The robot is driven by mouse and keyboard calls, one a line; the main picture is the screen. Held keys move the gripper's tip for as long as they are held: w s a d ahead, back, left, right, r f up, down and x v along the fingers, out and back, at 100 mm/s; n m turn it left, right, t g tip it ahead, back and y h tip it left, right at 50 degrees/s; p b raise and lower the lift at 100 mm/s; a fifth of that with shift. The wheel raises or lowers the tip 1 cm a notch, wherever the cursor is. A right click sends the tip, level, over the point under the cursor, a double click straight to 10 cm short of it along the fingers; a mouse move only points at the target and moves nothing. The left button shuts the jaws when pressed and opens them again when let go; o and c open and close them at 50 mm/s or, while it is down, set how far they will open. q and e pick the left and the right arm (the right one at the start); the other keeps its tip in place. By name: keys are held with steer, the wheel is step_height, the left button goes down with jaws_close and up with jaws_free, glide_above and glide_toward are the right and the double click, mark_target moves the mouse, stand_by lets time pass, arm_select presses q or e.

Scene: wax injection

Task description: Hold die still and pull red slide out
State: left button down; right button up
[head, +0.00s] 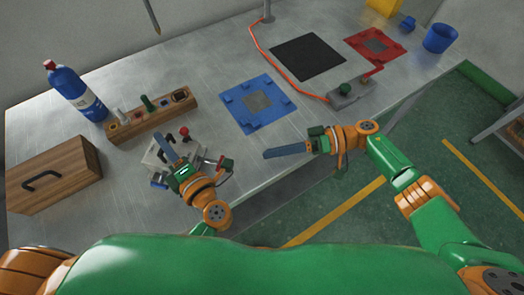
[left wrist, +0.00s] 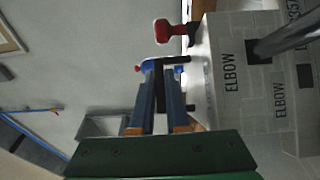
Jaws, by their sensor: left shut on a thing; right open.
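The die (head: 160,150) is a pale grey block on the metal table, partly hidden by my left gripper (head: 172,157). In the left wrist view the die (left wrist: 245,80) shows "ELBOW" lettering on its face. The red slide knob (head: 184,131) stands out beside the die; it also shows in the left wrist view (left wrist: 170,31). My left gripper's blue fingers (left wrist: 160,90) are shut on a dark bar (left wrist: 160,88) that appears joined to the die's side by black pins. My right gripper (head: 272,152) is open and empty over the table's front edge, right of the die.
A wooden rack (head: 150,117) with several inserts and a blue bottle (head: 76,92) stand behind the die. A wooden box (head: 52,175) is at the left. A blue fixture (head: 257,103), black mat (head: 307,57) and orange cable (head: 285,72) lie to the right.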

arm_select(q)
steer(key=c, duration=0.8)
jaws_free()
steer(key=shift+a, duration=0.1)
arm_select(e)
steer(key=shift+a, duration=0.1)
